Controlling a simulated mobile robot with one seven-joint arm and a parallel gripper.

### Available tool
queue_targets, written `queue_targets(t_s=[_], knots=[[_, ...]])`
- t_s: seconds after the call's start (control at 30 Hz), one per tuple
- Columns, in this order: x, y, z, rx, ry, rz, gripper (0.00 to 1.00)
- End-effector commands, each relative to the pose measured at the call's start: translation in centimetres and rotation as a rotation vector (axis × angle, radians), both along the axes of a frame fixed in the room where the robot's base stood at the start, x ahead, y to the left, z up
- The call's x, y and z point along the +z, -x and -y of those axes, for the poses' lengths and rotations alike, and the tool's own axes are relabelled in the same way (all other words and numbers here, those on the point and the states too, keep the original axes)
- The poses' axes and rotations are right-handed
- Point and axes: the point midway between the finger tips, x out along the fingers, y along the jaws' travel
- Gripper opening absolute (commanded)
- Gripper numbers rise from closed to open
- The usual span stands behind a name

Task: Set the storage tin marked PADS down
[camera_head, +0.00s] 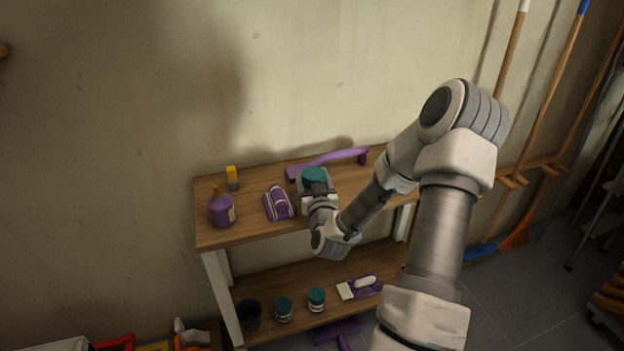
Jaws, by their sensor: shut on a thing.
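My gripper (316,189) is shut on a tin with a teal lid (314,175). It holds the tin at the top board of the wooden shelf unit (257,229). Only the lid shows clearly; the gripper hides most of the tin's body, and I can read no PADS mark. I cannot tell whether the tin touches the board or hangs just above it. Two similar teal-lidded tins, one left (284,309) and one right (317,299), stand upright on the lower board.
Beside the held tin are a purple-and-white item (279,204) to its left and a long purple handle (328,160) behind. A purple bottle (221,210) and a yellow-topped item (232,178) stand further left. A dark cup (249,315) and a brush (361,287) are below.

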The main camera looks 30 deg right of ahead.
Motion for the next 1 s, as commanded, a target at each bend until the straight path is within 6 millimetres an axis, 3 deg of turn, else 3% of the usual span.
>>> queue_targets(t_s=[0.37,0.4,0.57,0.93,1.0], knots=[[-0.34,-0.03,0.01,0.0,0.002,0.002,0.01],[-0.39,-0.01,0.02,0.0,0.0,0.001,0.73],[-0.28,0.0,0.02,0.0,0.0,0.001,1.0],[0.37,0.01,0.04,-0.001,0.0,0.001,1.0],[0.09,0.89,-0.39,0.001,0.001,0.0,1.0]])
